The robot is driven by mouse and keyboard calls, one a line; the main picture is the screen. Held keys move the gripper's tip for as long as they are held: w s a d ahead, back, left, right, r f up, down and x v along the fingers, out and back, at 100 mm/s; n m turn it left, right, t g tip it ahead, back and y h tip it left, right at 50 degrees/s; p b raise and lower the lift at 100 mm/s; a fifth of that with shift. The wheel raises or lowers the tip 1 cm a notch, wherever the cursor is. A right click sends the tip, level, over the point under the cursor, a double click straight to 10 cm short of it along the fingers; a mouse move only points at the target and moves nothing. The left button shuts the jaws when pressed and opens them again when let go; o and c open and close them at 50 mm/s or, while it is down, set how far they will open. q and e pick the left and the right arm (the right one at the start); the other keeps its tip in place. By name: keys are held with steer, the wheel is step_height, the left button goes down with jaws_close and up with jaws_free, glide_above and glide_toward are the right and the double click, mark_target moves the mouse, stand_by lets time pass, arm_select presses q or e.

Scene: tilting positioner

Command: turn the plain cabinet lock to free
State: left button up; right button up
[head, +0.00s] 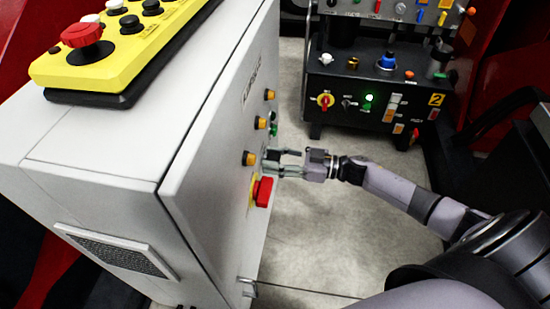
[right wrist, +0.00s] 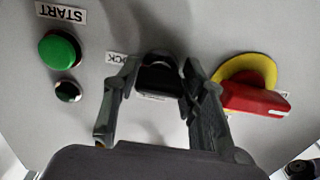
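The plain cabinet lock (right wrist: 160,75) is a dark round knob on the pale cabinet face. A partly covered label ending in "CK" (right wrist: 117,57) is beside it. My right gripper (right wrist: 162,78) has one finger on each side of the knob, and the knob fills the gap, so it looks shut on it. The knob's turn angle is hard to read. In the head view my right gripper (head: 273,160) reaches the cabinet door from the right and hides the lock. My left gripper is not in view.
A red rotary switch on a yellow plate (right wrist: 255,98) sits close beside the right finger. Orange buttons (head: 260,122) line the door. A black control unit (head: 372,90) stands behind.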

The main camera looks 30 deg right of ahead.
steer(key=c, duration=0.6)
steer(key=shift+c, duration=0.2)
